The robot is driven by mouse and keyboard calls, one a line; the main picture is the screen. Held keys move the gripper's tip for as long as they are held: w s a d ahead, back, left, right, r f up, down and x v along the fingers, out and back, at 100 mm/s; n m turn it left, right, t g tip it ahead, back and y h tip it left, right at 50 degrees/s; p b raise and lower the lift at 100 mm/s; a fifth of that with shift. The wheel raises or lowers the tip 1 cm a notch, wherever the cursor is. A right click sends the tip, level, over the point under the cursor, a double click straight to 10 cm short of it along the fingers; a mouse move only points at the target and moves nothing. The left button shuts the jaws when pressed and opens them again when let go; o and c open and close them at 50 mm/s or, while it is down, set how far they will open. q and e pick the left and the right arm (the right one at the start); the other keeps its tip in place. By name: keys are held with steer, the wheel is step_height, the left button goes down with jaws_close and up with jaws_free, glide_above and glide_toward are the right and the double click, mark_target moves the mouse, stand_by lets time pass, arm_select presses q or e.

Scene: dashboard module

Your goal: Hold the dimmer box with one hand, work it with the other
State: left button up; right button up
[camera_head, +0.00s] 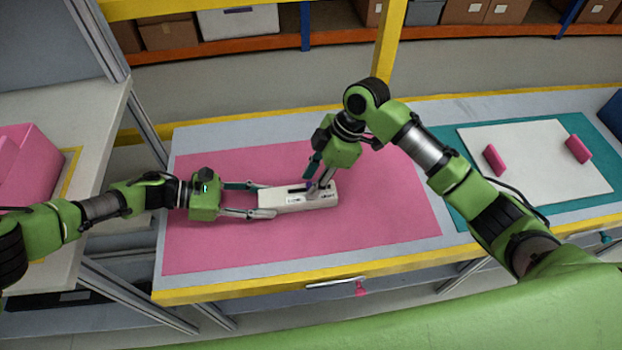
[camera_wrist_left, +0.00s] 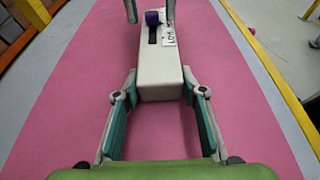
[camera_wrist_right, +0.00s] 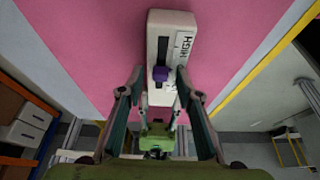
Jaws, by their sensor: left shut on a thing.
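The dimmer box (camera_head: 298,200) is a long white box lying on the pink mat, with a dark slot along its top and a purple slider knob (camera_wrist_right: 160,73). My left gripper (camera_head: 266,200) is shut on the box's left end, one finger along each side. My right gripper (camera_wrist_right: 160,78) points down over the box from above, its fingers apart on either side of the knob, with gaps visible. In the left wrist view, the knob (camera_wrist_left: 152,18) stands partway along the slot, which shows on the near side of it. A LOW label (camera_wrist_left: 168,36) and a HIGH label (camera_wrist_right: 185,45) lie beside the slot.
The pink mat (camera_head: 380,220) is clear around the box. To the right, a teal mat (camera_head: 450,140) carries a white board (camera_head: 535,165) with two pink blocks (camera_head: 494,159) (camera_head: 578,149). A pink bin (camera_head: 35,160) stands on the left side table. Yellow edging (camera_head: 300,275) borders the bench.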

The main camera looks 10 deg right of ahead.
steer(key=shift+r, duration=0.1)
steer(key=v, duration=1.1)
steer(key=shift+d+r, duration=0.25)
steer(key=shift+r, duration=0.1)
arm_select(q)
steer(key=o, duration=1.6)
steer(key=shift+c, duration=0.2)
